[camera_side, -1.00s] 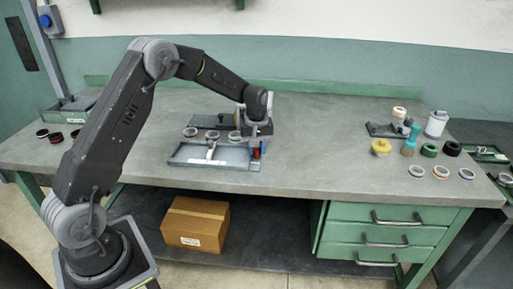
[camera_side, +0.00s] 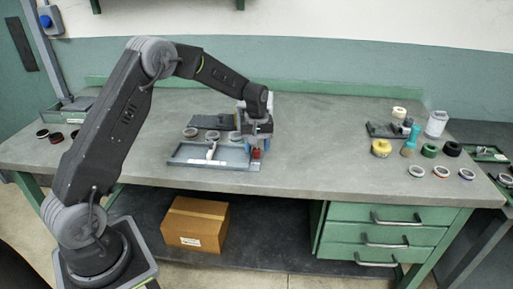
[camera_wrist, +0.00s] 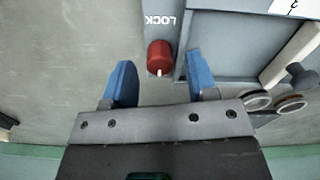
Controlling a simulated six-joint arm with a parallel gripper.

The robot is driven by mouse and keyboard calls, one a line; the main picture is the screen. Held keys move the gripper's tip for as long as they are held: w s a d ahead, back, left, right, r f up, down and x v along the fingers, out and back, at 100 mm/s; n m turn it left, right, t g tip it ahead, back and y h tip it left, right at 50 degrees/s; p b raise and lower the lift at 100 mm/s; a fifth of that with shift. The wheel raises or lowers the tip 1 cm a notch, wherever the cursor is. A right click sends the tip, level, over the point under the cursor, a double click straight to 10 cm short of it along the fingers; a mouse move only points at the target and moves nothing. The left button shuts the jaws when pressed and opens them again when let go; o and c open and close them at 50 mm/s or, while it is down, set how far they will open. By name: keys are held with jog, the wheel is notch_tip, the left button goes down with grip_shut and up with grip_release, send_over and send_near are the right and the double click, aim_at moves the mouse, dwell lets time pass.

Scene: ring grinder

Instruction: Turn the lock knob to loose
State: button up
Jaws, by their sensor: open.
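The lock knob (camera_wrist: 160,57) is red with a white pointer mark and sits beside the upside-down word LOCK in the wrist view. In the side view the red knob (camera_side: 256,154) is at the right front corner of the grinder fixture (camera_side: 190,164). My gripper (camera_wrist: 160,75) is open, with its two blue fingers on either side of the knob's lower end and apart from it.
The fixture's tray wall, a pale handle (camera_wrist: 292,52) and rings (camera_wrist: 257,100) lie to the right of the knob in the wrist view. Bare bench is to the left. A yellow roll (camera_side: 381,148) and other items stand far right on the bench (camera_side: 310,150).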

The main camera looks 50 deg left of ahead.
aim_at(257, 149)
notch_tip(257, 149, up, 13)
dwell(0.3)
jog(key=s+d+r+m+t, duration=0.2)
jog(key=s+d+r+m, duration=0.1)
jog(key=s+d+r, duration=0.3)
jog(key=s+d+r+m+t, duration=0.1)
jog(key=s+d+r+m, duration=0.25)
jog(key=s, duration=0.45)
jog(key=s+d+f+m+t, duration=0.1)
jog(key=s+d+f+m, duration=0.1)
jog(key=s, duration=0.6)
jog(key=s+d+f+m+t, duration=0.1)
jog(key=s+d+m, duration=0.2)
jog(key=s, duration=0.5)
jog(key=shift+d+f+t, duration=0.25)
jog(key=shift+f+t, duration=0.05)
jog(key=shift+f, duration=0.1)
